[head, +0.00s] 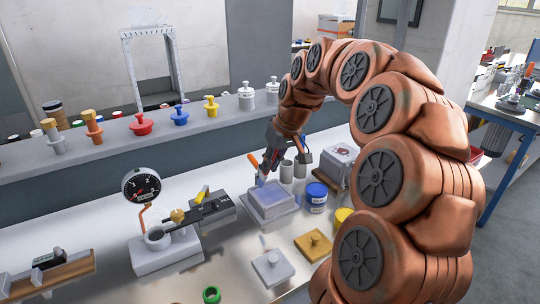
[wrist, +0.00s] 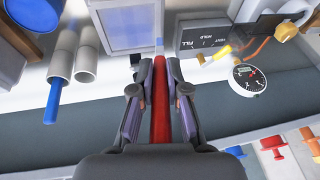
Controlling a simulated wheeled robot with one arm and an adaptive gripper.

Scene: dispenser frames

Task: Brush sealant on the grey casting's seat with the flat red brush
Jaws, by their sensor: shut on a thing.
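My gripper (wrist: 159,75) is shut on the red brush (wrist: 160,110), whose handle runs between the two fingers in the wrist view. The brush's pale tip points away past the fingertips, beside the edge of a pale square tray (wrist: 147,42) with a bluish inside. In the head view my gripper (head: 271,165) hangs just behind this tray (head: 272,218); whether the brush touches it I cannot tell. A light grey square plate with a small knob (head: 272,268), seemingly the grey casting, lies at the front of the bench, apart from the gripper.
Grey tubes (head: 286,172) stand right of the gripper, near a blue-lidded jar (head: 316,196). A dial gauge (head: 141,186) on a pale base stands left. A tan knobbed plate (head: 313,245) and a green ring (head: 212,294) lie in front. Coloured knobbed pieces line the rear ledge.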

